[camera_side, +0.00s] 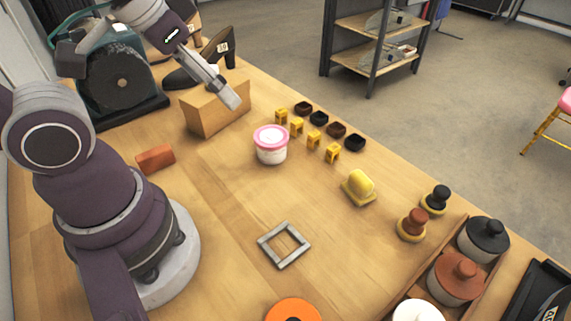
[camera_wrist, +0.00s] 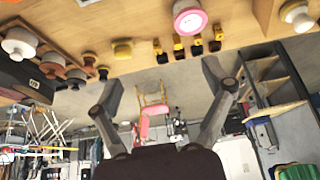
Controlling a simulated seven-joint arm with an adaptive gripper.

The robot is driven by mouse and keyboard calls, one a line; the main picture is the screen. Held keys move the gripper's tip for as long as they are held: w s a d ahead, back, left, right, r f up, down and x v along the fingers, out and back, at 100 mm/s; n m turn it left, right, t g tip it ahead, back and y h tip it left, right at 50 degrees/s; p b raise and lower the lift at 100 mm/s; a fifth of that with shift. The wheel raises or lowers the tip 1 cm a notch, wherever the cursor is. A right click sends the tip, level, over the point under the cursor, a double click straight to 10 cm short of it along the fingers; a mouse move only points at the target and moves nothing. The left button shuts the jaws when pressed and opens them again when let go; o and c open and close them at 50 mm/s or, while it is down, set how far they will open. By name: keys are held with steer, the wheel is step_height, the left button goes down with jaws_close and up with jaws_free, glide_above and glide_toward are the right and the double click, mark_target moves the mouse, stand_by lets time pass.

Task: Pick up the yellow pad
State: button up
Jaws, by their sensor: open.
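The yellow pad (camera_side: 359,187) sits on the wooden table, right of the middle in the side view. It has a rounded yellow top on a flat yellowish base. It also shows small near the top of the wrist view (camera_wrist: 122,49). My gripper (camera_side: 236,100) is raised over the far left part of the table, beside a wooden block and well apart from the pad. In the wrist view my gripper (camera_wrist: 168,90) is open with nothing between its fingers.
A pink-lidded tub (camera_side: 271,144) and several small yellow and dark pieces (camera_side: 313,139) lie between my gripper and the pad. A wooden block (camera_side: 217,106) is close to my gripper. A grey square frame (camera_side: 284,245) lies nearer. Knobbed pads (camera_side: 412,225) stand at right.

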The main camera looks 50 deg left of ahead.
steer(key=m+g+h, duration=0.1)
steer(key=m, duration=0.1)
glide_above(362, 177)
steer(key=s, duration=0.4)
step_height(362, 177, down, 10)
steer(key=r, duration=0.1)
steer(key=x, duration=0.7)
steer(key=a+x, duration=0.1)
steer(key=x, duration=0.3)
steer(key=shift+s+f, duration=0.1)
steer(key=shift+f, duration=0.15)
steer(key=c, duration=1.2)
steer(key=shift+r, duration=0.15)
